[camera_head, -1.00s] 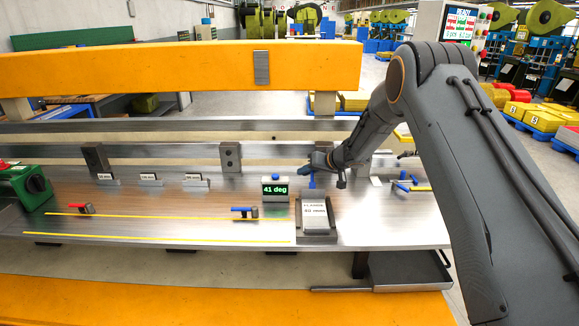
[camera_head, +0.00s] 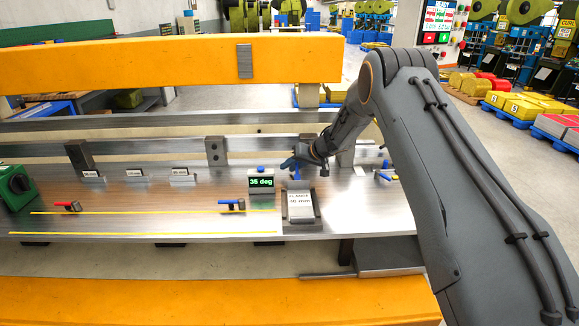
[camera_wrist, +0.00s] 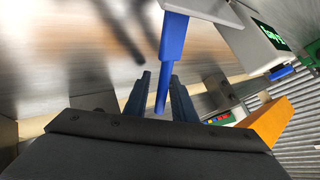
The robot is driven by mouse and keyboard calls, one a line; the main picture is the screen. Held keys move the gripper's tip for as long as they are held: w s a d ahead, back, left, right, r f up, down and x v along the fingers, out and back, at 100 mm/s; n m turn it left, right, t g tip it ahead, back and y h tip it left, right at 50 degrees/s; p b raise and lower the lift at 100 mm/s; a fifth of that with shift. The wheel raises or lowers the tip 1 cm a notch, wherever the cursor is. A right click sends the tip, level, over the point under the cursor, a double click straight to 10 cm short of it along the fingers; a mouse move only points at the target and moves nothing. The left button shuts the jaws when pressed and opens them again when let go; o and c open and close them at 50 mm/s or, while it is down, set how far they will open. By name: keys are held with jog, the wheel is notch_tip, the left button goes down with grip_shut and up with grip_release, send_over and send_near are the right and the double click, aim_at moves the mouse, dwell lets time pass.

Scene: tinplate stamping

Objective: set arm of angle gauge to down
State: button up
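The angle gauge (camera_head: 261,182) is a small grey box on the steel bench with a green readout of 35 deg. It also shows at the upper right of the wrist view (camera_wrist: 243,40), turned. Its blue arm (camera_wrist: 174,38) reaches down between the fingers of my gripper (camera_wrist: 160,88) in the wrist view. The fingers stand apart on either side of it, with a gap visible at the left. In the head view my gripper (camera_head: 291,164) is just right of the readout, and the blue arm there is mostly hidden by it.
A tilted labelled plate block (camera_head: 300,206) stands right of the gauge. A blue-handled clamp (camera_head: 231,205) and a red-handled one (camera_head: 66,206) lie left. A green machine (camera_head: 17,186) is at the far left. An orange beam (camera_head: 160,65) crosses behind the bench.

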jog(key=shift+r, duration=0.15)
jog(key=shift+s+d+r, duration=0.1)
jog(key=shift+d+r, duration=0.1)
jog(key=shift+b+v, duration=1.1)
jog(key=shift+v, duration=2.45)
jog(key=shift+s+f, duration=0.1)
